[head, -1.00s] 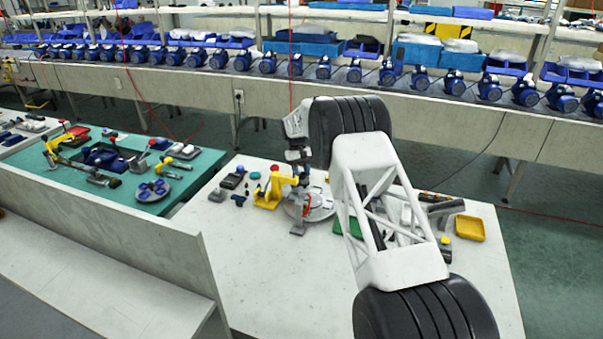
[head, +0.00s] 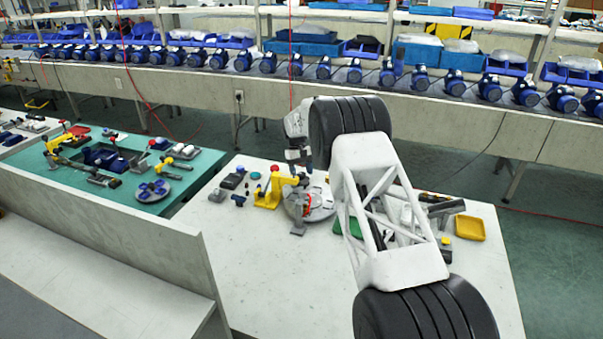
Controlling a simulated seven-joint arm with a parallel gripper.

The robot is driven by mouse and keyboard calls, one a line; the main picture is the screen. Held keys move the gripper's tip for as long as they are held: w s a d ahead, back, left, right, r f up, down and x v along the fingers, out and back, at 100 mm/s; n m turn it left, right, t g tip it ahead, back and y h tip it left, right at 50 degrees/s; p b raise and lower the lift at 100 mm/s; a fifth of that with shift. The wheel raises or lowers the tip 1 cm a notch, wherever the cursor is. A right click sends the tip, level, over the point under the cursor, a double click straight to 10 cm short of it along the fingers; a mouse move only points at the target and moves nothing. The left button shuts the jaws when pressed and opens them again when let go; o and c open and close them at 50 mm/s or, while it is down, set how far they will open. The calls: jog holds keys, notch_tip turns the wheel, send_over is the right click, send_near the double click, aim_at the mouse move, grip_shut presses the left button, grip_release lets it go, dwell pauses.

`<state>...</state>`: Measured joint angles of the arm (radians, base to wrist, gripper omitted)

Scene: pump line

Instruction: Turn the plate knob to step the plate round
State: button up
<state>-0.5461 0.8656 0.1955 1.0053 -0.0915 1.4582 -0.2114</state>
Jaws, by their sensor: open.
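A round grey plate (head: 321,212) lies flat on the white table, partly hidden by my arm. A yellow press-like fixture (head: 267,196) with a red knob (head: 275,169) on top stands at the plate's left edge. A grey block (head: 298,229) sits at the plate's near edge. My gripper (head: 303,168) is just above the plate's far left side, right of the red knob. It is small in view; it looks open with nothing in it. I cannot make out which part is the plate knob.
Several small dark and blue parts (head: 238,199) lie left of the fixture. A yellow tray (head: 470,228) and grey tubes (head: 446,208) are at the right. The front of the white table (head: 270,285) is clear. A teal table (head: 195,165) stands at the left.

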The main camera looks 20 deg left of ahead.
jog(key=v, duration=0.7)
jog(key=shift+r, duration=0.2)
jog(key=shift+r, duration=0.1)
dwell(0.3)
